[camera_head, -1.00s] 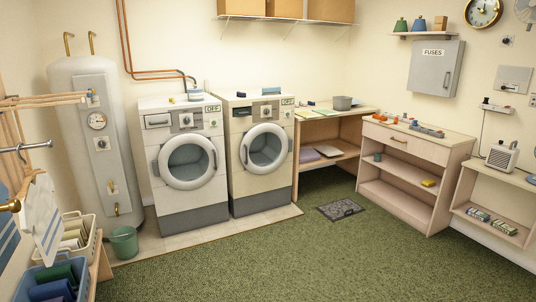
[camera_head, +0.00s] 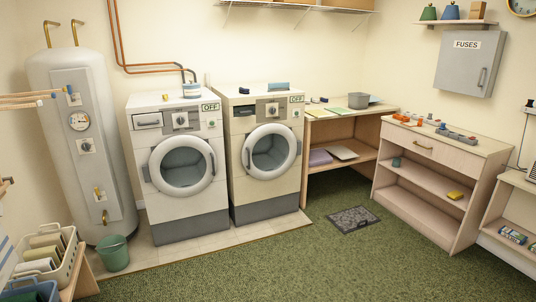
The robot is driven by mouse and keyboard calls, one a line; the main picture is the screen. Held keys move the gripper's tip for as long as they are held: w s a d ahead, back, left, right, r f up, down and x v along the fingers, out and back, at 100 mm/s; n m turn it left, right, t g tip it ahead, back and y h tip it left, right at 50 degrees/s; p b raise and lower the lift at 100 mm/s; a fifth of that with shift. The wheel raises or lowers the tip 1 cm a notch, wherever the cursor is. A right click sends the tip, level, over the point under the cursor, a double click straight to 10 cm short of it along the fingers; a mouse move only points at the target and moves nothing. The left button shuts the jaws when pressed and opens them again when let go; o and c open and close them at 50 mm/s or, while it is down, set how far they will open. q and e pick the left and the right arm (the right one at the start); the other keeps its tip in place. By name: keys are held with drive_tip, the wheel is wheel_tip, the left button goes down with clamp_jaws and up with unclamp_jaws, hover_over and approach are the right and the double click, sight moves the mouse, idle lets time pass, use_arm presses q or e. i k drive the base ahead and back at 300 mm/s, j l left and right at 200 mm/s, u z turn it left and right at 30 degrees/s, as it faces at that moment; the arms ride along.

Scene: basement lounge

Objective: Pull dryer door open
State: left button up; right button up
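Two white front-loading machines stand side by side against the back wall. Which one is the dryer I cannot tell from any readable label. The left machine (camera_head: 153,206) has a round glass door (camera_head: 182,167), which looks shut. The right machine (camera_head: 238,186) has a similar round door (camera_head: 270,151), also shut. Neither of my grippers is in view.
A water heater (camera_head: 88,200) and a green bucket (camera_head: 114,252) stand left of the machines. A low tiled strip edges the green carpet (camera_head: 290,265), which is clear in front. A dark floor mat (camera_head: 354,219) lies to the right, near a shelf unit (camera_head: 425,190).

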sight(294, 149)
drive_tip(key=i+l+z, duration=0.1)
drive_tip(key=i+z, duration=0.35)
drive_tip(key=i, duration=1.6)
